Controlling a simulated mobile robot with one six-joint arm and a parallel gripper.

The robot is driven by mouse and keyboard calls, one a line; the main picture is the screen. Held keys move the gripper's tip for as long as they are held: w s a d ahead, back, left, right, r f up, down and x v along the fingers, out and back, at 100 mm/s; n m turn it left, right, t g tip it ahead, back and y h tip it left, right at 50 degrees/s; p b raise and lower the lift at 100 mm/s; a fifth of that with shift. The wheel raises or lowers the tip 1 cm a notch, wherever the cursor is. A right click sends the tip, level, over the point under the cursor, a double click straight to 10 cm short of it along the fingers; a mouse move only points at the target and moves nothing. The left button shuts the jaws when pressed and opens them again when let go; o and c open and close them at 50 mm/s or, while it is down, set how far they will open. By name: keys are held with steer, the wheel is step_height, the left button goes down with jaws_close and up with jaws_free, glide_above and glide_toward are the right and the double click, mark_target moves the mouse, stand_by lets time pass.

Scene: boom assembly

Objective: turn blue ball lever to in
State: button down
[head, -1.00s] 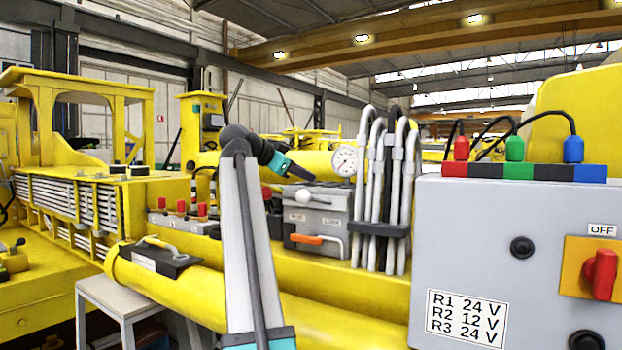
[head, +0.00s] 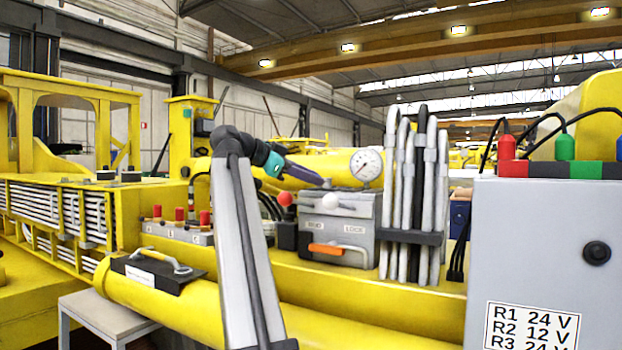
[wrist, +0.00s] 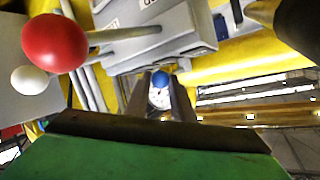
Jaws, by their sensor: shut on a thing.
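The blue ball (wrist: 162,79) of the lever sits between my gripper's fingertips (wrist: 160,82) in the wrist view. My gripper is shut on it. In the head view my gripper (head: 326,184) is just above the grey lever box (head: 340,225), and the blue ball cannot be made out there. The box has labels on its front; one reads "LOCK", but I cannot read an "in" mark. A red ball (head: 285,198) and a white ball (head: 330,202) stand out at the box. In the wrist view the red ball (wrist: 55,43) is large and close.
An orange handle (head: 325,249) is on the box's front. A round gauge (head: 366,165) stands behind it. Grey hoses (head: 405,195) rise to the right, and a grey electrical cabinet (head: 530,250) is at the far right. A yellow boom tube (head: 180,300) runs below.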

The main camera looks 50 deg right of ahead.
steer(key=shift+s+f, duration=0.1)
stand_by(0.3)
steer(key=c, duration=1.5)
jaws_free()
steer(key=shift+d, duration=0.1)
steer(key=shift+w+a+r, duration=0.2)
steer(key=shift+a, duration=0.35)
steer(key=b+v, duration=0.1)
steer(key=v, duration=1.1)
steer(key=shift+w+a+r+b, duration=0.1)
steer(key=shift+a+r+b, duration=0.1)
steer(key=shift+a+b, duration=0.15)
